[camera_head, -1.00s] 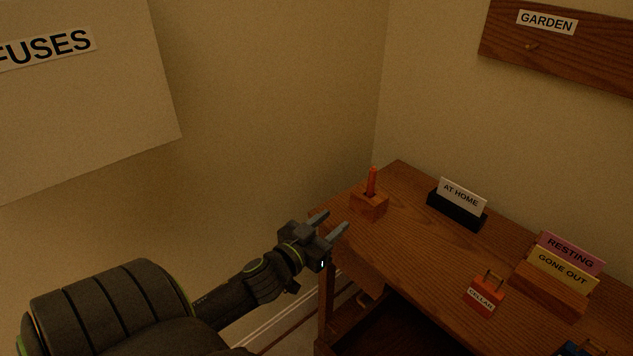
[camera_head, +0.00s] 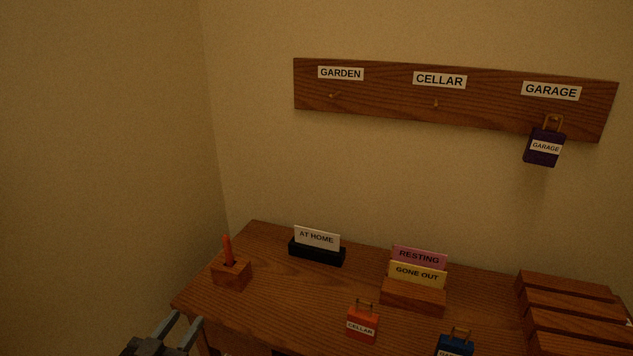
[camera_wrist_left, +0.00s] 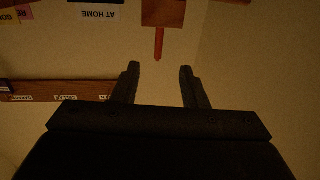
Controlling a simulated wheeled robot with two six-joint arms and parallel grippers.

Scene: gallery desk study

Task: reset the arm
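My left gripper (camera_head: 178,333) is at the bottom left of the head view, in front of the desk's left corner. Its two fingers are apart with nothing between them. In the left wrist view my left gripper (camera_wrist_left: 158,75) also shows open and empty, with the red stick (camera_wrist_left: 158,42) in its wooden block beyond the fingertips, apart from them. My right gripper is in neither view.
The wooden desk (camera_head: 290,290) holds the block (camera_head: 231,272), an AT HOME sign (camera_head: 317,239), a card holder (camera_head: 412,297), a red CELLAR tag (camera_head: 361,324), a blue tag (camera_head: 455,345) and slatted wood (camera_head: 570,310). A purple GARAGE tag (camera_head: 543,148) hangs on the hook board (camera_head: 385,105).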

